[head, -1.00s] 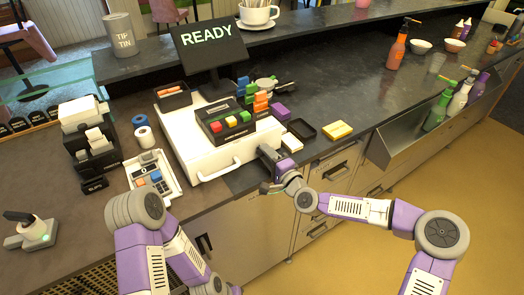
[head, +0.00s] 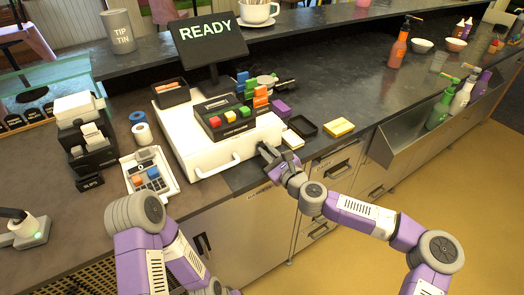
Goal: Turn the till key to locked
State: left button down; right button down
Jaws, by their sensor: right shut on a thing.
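The till is a white cash drawer (head: 207,160) with a handle on its front, standing on the dark counter under a screen (head: 207,42) that reads READY. My right gripper (head: 266,153) is at the front right corner of the till, low against its front face. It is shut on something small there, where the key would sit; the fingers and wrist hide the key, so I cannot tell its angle. My left arm comes in at the lower left, and its gripper does not show.
A metal bottle trough (head: 400,140) is farther right. Cabinet drawers are below the counter edge.

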jog(key=m, duration=0.2)
jog(key=shift+f+m, duration=0.1)
jog(key=shift+m, duration=0.3)
jog(key=c, duration=1.3)
grip_release()
jog(key=shift+v, duration=3.05)
